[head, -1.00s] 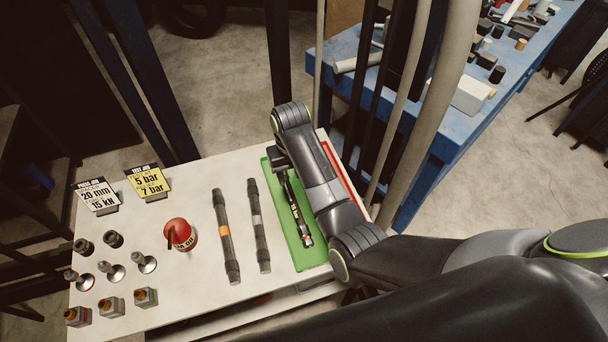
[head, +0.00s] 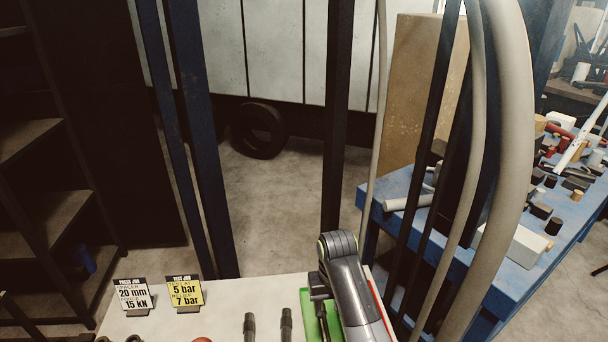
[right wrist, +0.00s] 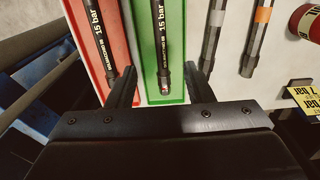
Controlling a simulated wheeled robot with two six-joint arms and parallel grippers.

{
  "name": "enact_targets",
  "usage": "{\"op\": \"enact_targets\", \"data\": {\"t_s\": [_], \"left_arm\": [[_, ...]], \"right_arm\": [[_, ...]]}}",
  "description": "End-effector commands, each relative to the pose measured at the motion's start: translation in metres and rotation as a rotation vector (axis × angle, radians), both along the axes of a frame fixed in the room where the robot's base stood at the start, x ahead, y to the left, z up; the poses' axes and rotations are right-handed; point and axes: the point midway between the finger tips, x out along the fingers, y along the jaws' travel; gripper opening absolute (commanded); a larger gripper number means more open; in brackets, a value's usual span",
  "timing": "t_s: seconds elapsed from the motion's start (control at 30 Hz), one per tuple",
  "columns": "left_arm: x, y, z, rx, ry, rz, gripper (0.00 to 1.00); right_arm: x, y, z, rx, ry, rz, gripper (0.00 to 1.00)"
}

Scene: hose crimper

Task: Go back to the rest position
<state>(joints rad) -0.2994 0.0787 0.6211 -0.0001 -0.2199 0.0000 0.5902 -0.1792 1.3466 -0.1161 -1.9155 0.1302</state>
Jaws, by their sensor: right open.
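My right arm comes in at the bottom of the head view, with my right gripper (head: 319,292) over the green mat (head: 306,308). In the right wrist view my right gripper (right wrist: 164,72) is open, its two fingers apart with nothing held. A black hose marked 15 bar (right wrist: 161,40) lies on the green mat (right wrist: 143,40), its end showing between the fingers. Another hose marked 15 bar (right wrist: 100,45) lies on the red mat (right wrist: 79,12). My left gripper is not in view.
Two dark hoses (head: 249,326) (head: 286,324) lie on the white table (head: 225,310). Two sign cards (head: 133,293) (head: 185,291) stand at its far left. Dark posts (head: 337,120) and pale thick hoses (head: 515,130) rise behind it. A cluttered blue bench (head: 470,250) stands at right.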

Motion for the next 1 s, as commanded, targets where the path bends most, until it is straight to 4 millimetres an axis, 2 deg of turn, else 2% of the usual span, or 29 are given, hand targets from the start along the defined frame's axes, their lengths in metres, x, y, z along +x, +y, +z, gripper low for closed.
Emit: {"op": "enact_targets", "data": {"t_s": [0.13,0.23,0.4,0.5,0.67,0.8,1.0], "left_arm": [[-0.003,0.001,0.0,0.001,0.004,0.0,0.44],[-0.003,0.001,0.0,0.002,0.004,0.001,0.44],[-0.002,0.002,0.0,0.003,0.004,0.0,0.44],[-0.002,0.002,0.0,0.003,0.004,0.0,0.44],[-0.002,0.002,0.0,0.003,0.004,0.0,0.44],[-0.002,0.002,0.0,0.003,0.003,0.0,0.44],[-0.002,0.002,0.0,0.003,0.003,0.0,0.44]], "right_arm": [[-0.014,-0.018,-0.016,0.007,-0.014,-0.025,0.47],[-0.035,-0.043,-0.034,0.014,-0.039,-0.058,0.47],[-0.087,-0.091,-0.06,0.008,-0.101,-0.114,0.47],[-0.121,-0.117,-0.068,-0.007,-0.138,-0.137,0.47],[-0.18,-0.153,-0.069,-0.04,-0.195,-0.156,0.47],[-0.228,-0.177,-0.059,-0.074,-0.241,-0.158,0.47],[-0.274,-0.193,-0.041,-0.107,-0.285,-0.143,0.47]]}}
